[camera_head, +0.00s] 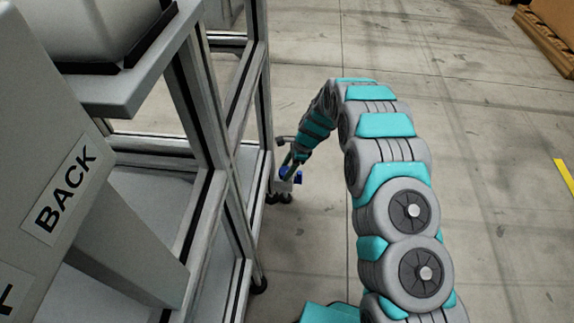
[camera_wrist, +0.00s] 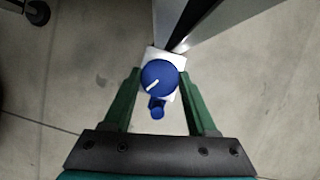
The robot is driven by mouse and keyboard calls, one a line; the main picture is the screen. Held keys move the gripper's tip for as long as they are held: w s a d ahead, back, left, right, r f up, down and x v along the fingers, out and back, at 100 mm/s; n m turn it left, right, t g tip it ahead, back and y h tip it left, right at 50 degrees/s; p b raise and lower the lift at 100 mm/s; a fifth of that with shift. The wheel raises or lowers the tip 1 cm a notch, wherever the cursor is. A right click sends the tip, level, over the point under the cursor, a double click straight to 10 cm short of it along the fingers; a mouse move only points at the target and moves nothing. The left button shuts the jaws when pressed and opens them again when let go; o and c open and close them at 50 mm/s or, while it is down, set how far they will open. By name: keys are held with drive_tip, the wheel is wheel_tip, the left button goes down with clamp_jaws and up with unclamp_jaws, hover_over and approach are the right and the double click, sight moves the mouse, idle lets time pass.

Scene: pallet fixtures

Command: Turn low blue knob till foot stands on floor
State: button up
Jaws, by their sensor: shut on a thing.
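The blue knob (camera_wrist: 160,77) is round with a white line on its top and sits on a pale bracket (camera_wrist: 177,54) at the frame post. My gripper (camera_wrist: 160,76) is shut on this knob, with one green finger on each side. A smaller blue piece (camera_wrist: 157,108) shows just below the knob in the wrist view. In the head view, my gripper (camera_head: 291,166) reaches down beside the rack's post, where a bit of blue (camera_head: 298,177) shows. Dark feet (camera_head: 285,198) are low under the bracket there. Whether a foot touches the floor cannot be told.
The grey metal rack (camera_head: 228,190) fills the left of the head view, close beside my arm. A grey panel marked BACK (camera_head: 65,195) stands in front at left. A wooden pallet (camera_head: 545,40) lies far right.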

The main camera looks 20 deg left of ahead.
drive_tip(key=o, duration=1.4)
drive_tip(key=shift+c, duration=0.2)
drive_tip(key=v, duration=0.7)
drive_tip(key=shift+d+r, duration=0.15)
drive_tip(key=shift+r, duration=0.2)
